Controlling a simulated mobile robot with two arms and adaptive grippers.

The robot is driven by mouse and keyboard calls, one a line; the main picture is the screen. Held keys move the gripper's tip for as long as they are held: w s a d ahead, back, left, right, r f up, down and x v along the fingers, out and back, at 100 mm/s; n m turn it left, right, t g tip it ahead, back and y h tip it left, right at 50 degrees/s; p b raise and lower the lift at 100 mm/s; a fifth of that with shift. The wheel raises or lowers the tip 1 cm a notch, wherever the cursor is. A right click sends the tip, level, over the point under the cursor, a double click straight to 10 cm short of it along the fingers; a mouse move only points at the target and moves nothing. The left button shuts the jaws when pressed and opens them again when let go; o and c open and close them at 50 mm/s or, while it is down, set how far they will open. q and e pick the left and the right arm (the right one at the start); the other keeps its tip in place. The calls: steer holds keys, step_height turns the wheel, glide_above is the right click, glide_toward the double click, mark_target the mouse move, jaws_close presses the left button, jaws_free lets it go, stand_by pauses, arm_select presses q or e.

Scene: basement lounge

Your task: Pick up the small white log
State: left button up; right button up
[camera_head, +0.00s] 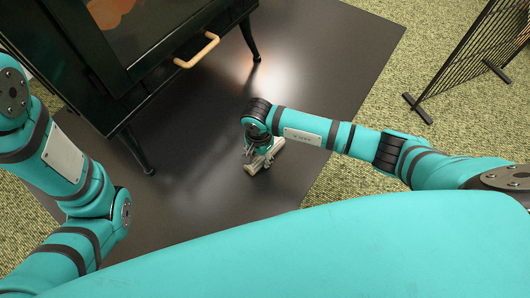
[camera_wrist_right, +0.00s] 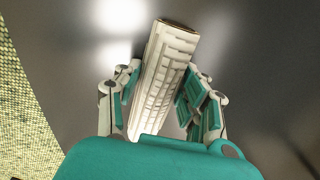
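The small white log (camera_head: 255,166) lies on the dark floor panel below my right wrist in the head view. In the right wrist view the white log (camera_wrist_right: 166,75) is long and pale with a blocky bark pattern and a brown end. My right gripper (camera_head: 264,154) is down at the log. In the right wrist view the fingers of my right gripper (camera_wrist_right: 162,82) stand on both sides of the log, very close to it. Whether both fingers press on it cannot be told. The log's near end is hidden by my gripper body. My left gripper is out of view.
The dark floor panel (camera_head: 215,200) is clear around the log. A black stove (camera_head: 125,60) on legs, with a wooden handle (camera_head: 197,50), stands at the upper left. A black mesh screen (camera_head: 470,55) stands on the green-yellow carpet (camera_head: 400,85) at the right.

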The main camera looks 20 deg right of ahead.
steer(key=c, duration=0.7)
